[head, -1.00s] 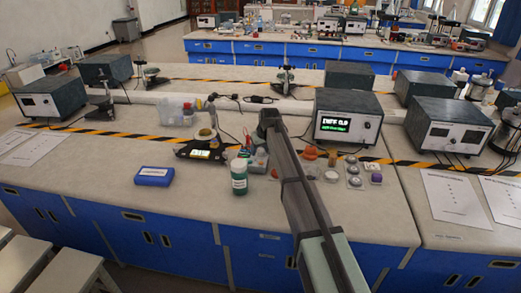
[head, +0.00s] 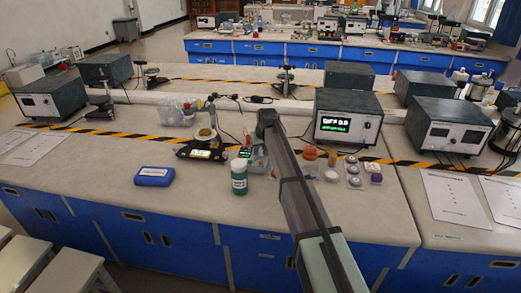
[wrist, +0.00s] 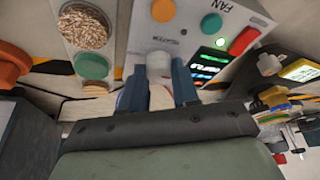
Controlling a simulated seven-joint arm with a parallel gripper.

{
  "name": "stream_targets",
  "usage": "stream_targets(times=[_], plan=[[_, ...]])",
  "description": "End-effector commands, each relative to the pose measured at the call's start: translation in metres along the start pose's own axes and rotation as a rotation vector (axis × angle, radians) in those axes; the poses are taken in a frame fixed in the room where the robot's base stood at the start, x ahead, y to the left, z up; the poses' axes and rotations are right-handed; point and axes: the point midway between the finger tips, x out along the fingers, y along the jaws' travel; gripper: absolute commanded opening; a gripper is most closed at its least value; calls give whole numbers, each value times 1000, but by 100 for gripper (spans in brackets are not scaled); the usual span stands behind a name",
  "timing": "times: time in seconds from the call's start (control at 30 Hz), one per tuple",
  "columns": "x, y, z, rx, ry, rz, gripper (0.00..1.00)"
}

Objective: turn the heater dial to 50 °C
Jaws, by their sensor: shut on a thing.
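In the wrist view, a pale grey round dial (wrist: 158,64) stands on a light grey control panel (wrist: 150,30). My gripper (wrist: 160,74) has its two blue fingers on either side of the dial and is shut on it. The panel also carries an orange button, a teal button, a red button, the word FAN and a small lit green display (wrist: 208,64). Its digits are too skewed to read surely, and the dial's marks are hidden. In the head view my arm partly covers this panel, and the fingertips are hidden.
A green-filled bottle (head: 239,178) stands in front of the panel, left of my arm. A blue box (head: 154,176) lies farther left. A dark device with a lit display (head: 202,154) is close by. Small jars and an orange-topped item (head: 310,153) stand right of my arm.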

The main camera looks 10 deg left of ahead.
Motion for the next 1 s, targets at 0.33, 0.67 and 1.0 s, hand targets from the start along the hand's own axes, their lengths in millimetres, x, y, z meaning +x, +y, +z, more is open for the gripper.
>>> stream_targets(times=[0.33, 0.67, 1.0], plan=[[0, -2, -1, 269, 0, 113, 0], [1, -4, -2, 559, 1, 233, 0], [1, -4, -4, 858, 0, 357, 0]])
